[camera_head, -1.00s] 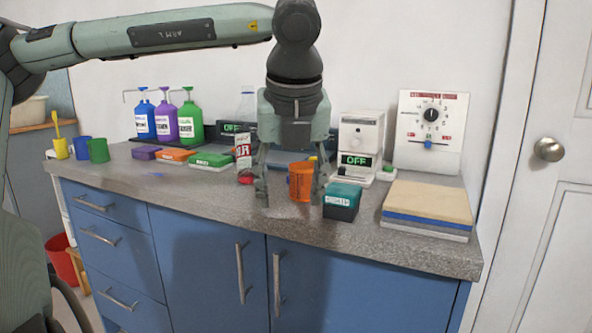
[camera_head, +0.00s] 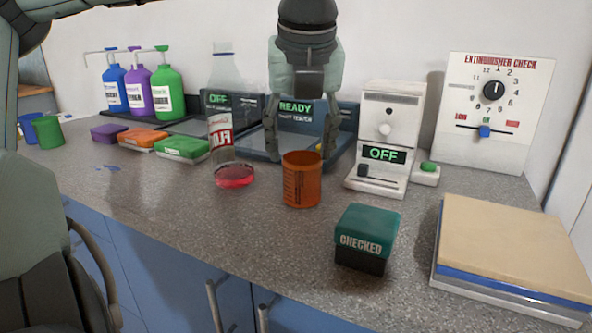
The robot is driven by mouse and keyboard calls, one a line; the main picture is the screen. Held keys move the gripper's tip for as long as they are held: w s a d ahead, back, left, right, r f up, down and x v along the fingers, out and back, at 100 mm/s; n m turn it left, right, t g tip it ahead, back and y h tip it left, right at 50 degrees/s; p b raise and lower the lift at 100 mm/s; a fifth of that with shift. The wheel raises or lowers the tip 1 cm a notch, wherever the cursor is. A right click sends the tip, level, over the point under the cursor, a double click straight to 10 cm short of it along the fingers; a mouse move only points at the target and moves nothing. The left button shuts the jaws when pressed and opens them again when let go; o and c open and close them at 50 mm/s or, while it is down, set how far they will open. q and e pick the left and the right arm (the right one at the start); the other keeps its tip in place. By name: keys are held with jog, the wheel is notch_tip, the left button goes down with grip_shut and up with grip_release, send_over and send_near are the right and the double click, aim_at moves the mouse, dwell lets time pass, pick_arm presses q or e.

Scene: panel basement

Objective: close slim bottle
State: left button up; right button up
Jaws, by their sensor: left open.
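A clear, see-through bottle (camera_head: 221,72) stands at the back, left of my gripper. A white and red label (camera_head: 220,130) shows below its neck; I cannot tell if both belong to one bottle. My right gripper is out of view.
A teal and black box (camera_head: 367,237) and a stacked board (camera_head: 515,245) occupy the right front. A white device (camera_head: 384,138) stands behind them. Green, orange and purple boxes (camera_head: 145,139) and pump bottles (camera_head: 140,92) are at left. The front-left counter (camera_head: 150,200) is clear.

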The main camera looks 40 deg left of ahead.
pick_arm(q)
jog(key=shift+w+a, duration=0.2)
jog(key=shift+w, duration=0.05)
jog(key=shift+a+f, duration=0.1)
jog(key=shift+f, duration=0.25)
jog(key=shift+x, duration=0.9)
